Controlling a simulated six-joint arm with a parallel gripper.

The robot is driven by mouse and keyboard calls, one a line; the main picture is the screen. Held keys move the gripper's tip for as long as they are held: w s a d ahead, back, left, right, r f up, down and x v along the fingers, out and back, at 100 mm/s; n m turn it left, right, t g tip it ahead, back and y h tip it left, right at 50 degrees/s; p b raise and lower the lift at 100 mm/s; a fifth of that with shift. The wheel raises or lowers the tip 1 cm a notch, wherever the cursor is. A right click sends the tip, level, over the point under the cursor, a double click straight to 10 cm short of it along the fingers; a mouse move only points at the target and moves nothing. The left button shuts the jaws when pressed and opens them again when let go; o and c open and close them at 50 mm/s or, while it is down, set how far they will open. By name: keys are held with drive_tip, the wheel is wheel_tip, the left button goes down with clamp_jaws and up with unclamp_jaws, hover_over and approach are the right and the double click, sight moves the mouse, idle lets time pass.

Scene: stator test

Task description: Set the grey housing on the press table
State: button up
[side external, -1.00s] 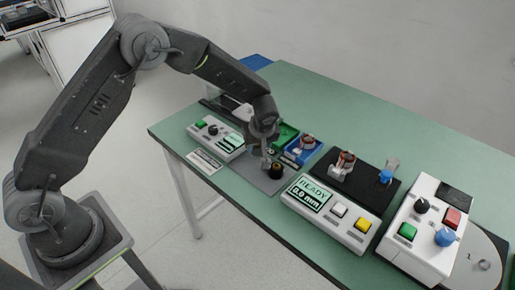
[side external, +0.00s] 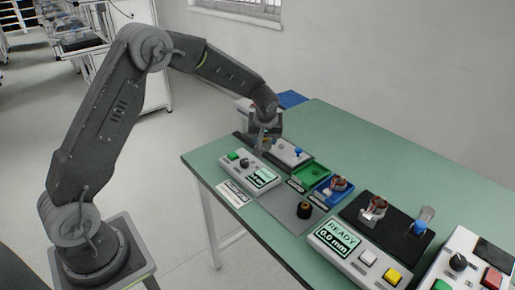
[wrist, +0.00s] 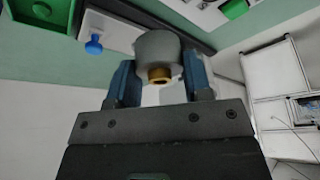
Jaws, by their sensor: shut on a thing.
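My gripper (wrist: 158,84) is shut on the grey housing (wrist: 157,48), a short grey cylinder with a brass-coloured piece (wrist: 160,73) at its near end in the wrist view. In the side view my gripper (side external: 268,146) is near the table's left back part, behind the small meter box; the housing is hard to make out there. I cannot tell for sure which fixture is the press table. A black plate (side external: 358,212) right of the green and blue trays carries a red-and-silver part (side external: 375,209) and a clear-and-blue piece (side external: 420,223).
A grey mat (side external: 275,207) bears a dark cylinder (side external: 304,210). Around it stand a meter box (side external: 248,170), a green tray (side external: 311,173), a blue tray (side external: 335,190) and a READY display box (side external: 350,247). A white panel with a blue knob (side external: 298,152) is close to my gripper.

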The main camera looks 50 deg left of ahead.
drive_tip(key=w+a+m, duration=0.1)
drive_tip(key=w+m, duration=0.1)
drive_tip(key=w, duration=0.2)
drive_tip(key=w+a+m+t+h, duration=0.1)
drive_tip(key=w+a+m, duration=0.1)
drive_tip(key=w, duration=0.2)
drive_tip(key=w+a+m+h, duration=0.1)
drive_tip(key=w+m, duration=0.1)
drive_tip(key=w, duration=0.2)
drive_tip(key=shift+w+a+f+m, duration=0.25)
drive_tip(key=shift+a+f+m, duration=0.05)
drive_tip(key=shift+a+f, duration=0.1)
drive_tip(key=shift+f, duration=2.35)
drive_tip(key=shift+f, duration=0.35)
drive_tip(key=shift+f, duration=0.4)
drive_tip(key=shift+f, duration=0.65)
drive_tip(key=o, duration=1)
